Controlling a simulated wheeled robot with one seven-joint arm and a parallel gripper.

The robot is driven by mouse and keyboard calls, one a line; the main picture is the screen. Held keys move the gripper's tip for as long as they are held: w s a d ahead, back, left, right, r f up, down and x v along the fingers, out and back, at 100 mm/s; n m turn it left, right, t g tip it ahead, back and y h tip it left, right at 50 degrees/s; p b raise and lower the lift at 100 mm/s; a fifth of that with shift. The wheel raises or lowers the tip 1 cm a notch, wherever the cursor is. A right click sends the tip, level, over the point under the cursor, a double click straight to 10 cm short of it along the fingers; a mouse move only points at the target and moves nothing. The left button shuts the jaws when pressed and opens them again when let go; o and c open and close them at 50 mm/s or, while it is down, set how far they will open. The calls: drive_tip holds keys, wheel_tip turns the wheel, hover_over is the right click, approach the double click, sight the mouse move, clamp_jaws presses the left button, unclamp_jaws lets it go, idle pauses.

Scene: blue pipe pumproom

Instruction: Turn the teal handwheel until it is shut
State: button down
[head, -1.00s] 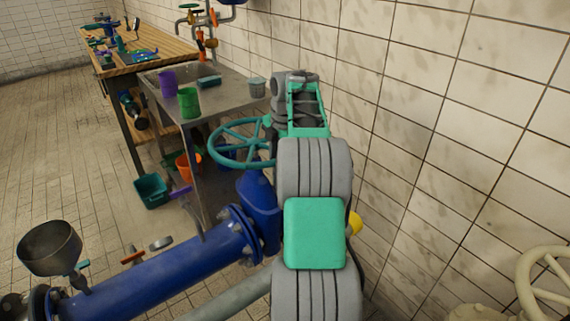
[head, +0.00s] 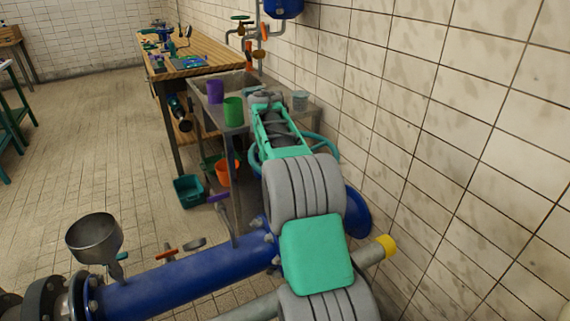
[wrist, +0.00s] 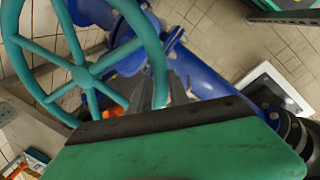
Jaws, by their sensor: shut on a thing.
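The teal handwheel (head: 325,146) sits on the blue valve, partly hidden behind my arm in the head view. The wrist view shows its hub, spokes and rim (wrist: 154,48) from close by. My gripper (wrist: 172,88) has its grey fingers at the right part of the rim and is shut on it. The fingertips are partly hidden behind the wrist's green and black body, and my arm hides the gripper in the head view. The blue valve body and pipe (head: 190,283) lie below the wheel.
A tiled wall (head: 440,130) runs close on the right. A metal table edge with a purple cup (head: 215,92) and a green cup (head: 233,111) stands beyond the wheel. A funnel (head: 94,238) stands by the pipe at left. Open floor lies to the left.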

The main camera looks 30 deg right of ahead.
drive_tip(key=shift+w+a+m+p, duration=0.35)
drive_tip(key=shift+w+m+p, duration=0.1)
drive_tip(key=shift+p, duration=0.2)
drive_tip(key=shift+w+a, duration=0.1)
drive_tip(key=c, duration=1.6)
unclamp_jaws()
drive_tip(key=shift+o, duration=0.6)
drive_tip(key=shift+w+a, duration=0.15)
drive_tip(key=shift+o, duration=1.1)
drive_tip(key=shift+d, duration=0.25)
